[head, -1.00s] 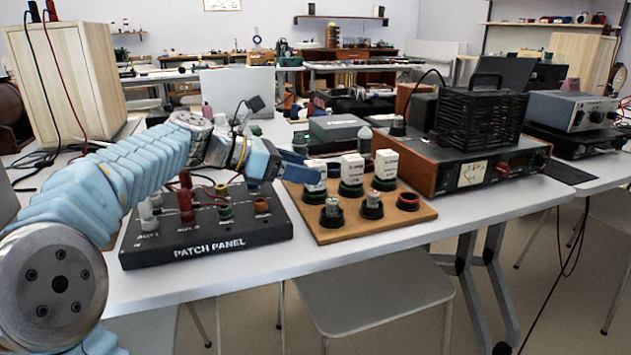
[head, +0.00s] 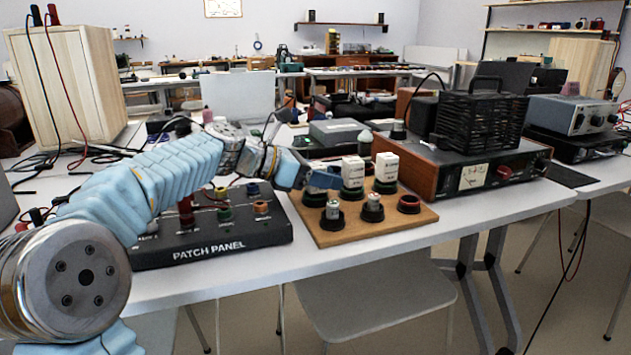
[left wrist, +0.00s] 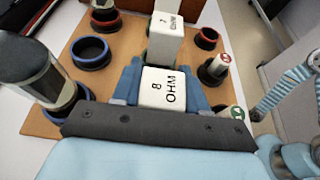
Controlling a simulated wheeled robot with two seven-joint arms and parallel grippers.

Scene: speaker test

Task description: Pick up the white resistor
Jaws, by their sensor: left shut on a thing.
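My left gripper (head: 323,180) is over the back-left part of the wooden board (head: 370,231), above a dark socket. In the left wrist view, its two blue fingers (left wrist: 166,80) are shut on a white block resistor marked "8 OHM" (left wrist: 168,90), one finger on each side. In the head view this resistor is mostly hidden by the gripper. I cannot tell whether it is clear of its socket. Two more white resistors, a middle one (head: 353,172) and a right one (head: 386,166), stand upright in sockets to the right. My right gripper does not show.
The black patch panel (head: 215,245) lies left of the board, under my left arm. Two small cylinders in sockets (head: 332,211) (head: 373,205) and an empty red-ringed socket (head: 408,204) are at the board's front. A wood-sided amplifier (head: 460,170) stands close behind on the right.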

